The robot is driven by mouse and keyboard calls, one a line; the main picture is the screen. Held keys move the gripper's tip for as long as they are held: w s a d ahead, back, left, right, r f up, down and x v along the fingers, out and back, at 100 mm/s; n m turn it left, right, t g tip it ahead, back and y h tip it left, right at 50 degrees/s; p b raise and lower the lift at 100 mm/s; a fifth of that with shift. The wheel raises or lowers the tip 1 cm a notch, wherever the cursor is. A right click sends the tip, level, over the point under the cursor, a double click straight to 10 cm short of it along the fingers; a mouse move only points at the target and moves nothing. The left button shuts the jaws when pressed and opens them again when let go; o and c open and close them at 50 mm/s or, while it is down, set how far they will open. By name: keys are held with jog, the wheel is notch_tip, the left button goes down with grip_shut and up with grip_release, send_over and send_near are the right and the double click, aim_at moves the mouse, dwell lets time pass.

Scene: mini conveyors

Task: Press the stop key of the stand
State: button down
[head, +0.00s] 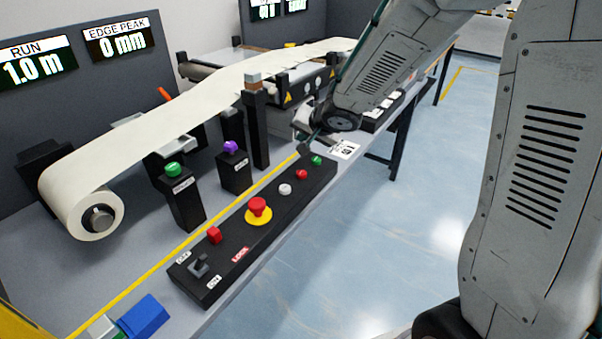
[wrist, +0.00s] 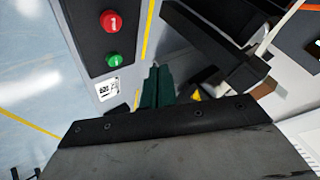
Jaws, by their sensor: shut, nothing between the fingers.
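A long black control box (head: 225,262) runs along the front edge of the conveyor stand. Toward its far end are a small red key (head: 301,174) and a green key (head: 317,160); a white key (head: 285,189) sits nearer. In the wrist view, the red key (wrist: 110,20) carries a white mark too blurred to read, and the green key (wrist: 111,60) is beside it. My gripper (head: 304,149) is shut and empty, close to the box's far end, apart from the red key. Its dark green fingers (wrist: 156,72) lie together right of both keys in the wrist view.
Posts with a green button (head: 173,170) and a purple button (head: 231,147) stand behind. A web roll (head: 80,215) is at left.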

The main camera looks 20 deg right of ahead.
aim_at(304, 174)
jog(key=shift+f, duration=4.4)
jog(key=shift+f, duration=0.4)
jog(key=shift+f, duration=0.45)
jog(key=shift+r, duration=0.9)
jog(key=shift+r, duration=2.5)
